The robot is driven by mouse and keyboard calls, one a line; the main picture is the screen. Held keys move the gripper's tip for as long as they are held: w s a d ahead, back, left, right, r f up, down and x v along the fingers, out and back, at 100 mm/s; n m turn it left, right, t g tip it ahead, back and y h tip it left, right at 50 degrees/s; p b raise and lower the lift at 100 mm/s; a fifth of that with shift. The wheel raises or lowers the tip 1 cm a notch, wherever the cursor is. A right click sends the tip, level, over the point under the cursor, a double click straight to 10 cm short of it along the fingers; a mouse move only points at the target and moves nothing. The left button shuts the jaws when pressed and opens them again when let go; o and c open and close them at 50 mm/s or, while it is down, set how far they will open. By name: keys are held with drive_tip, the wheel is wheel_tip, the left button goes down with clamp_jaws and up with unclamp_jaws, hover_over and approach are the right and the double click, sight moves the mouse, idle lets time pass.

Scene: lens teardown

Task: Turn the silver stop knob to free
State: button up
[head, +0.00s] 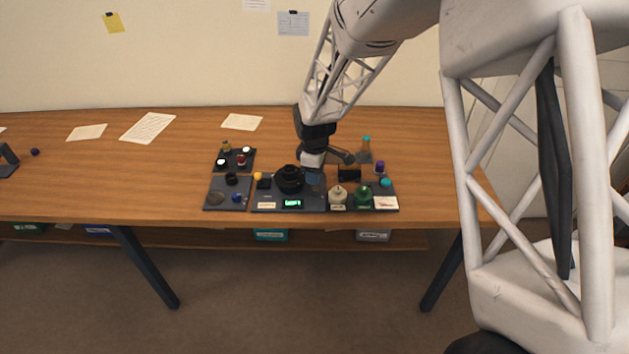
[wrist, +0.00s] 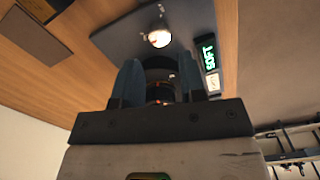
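The black lens (head: 290,180) stands on a dark base plate (head: 262,206) in the head view. My gripper (head: 313,178) is low at the right side of the lens. In the wrist view my gripper (wrist: 160,68) has its two blue-grey fingers apart, with the dark ringed lens body (wrist: 158,75) showing between and beyond them. I see no clear grip on anything. I cannot pick out the silver stop knob with certainty; the fingers or lens may hide it.
A bright round lamp-like thing (wrist: 159,38) stands beyond the lens; a yellow ball (head: 258,176) shows left of it. Parts trays (head: 214,202) lie left. Cream (head: 338,195) and green (head: 363,197) pieces stand right.

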drive_tip(key=shift+r, duration=1.25)
drive_tip(key=shift+s+d+r, duration=0.1)
drive_tip(key=shift+r, duration=0.1)
drive_tip(key=s+d+r+m+t, duration=0.1)
drive_tip(key=s+d+r+m, duration=0.3)
drive_tip(key=s+d+r, duration=0.3)
drive_tip(key=s+d+r+m, duration=0.4)
drive_tip(key=s+d+r, duration=0.1)
drive_tip(key=s+r, duration=0.4)
drive_tip(key=s+d+r+m, duration=0.2)
drive_tip(key=s+d+m, duration=0.1)
drive_tip(key=s, duration=0.7)
drive_tip(key=s+d+r+m+t, duration=0.1)
drive_tip(key=s+d+r+m, duration=0.2)
drive_tip(key=s, duration=0.7)
drive_tip(key=shift+s+d+m+t, duration=0.2)
drive_tip(key=shift+d+m+t, duration=0.15)
drive_tip(key=shift+m, duration=0.35)
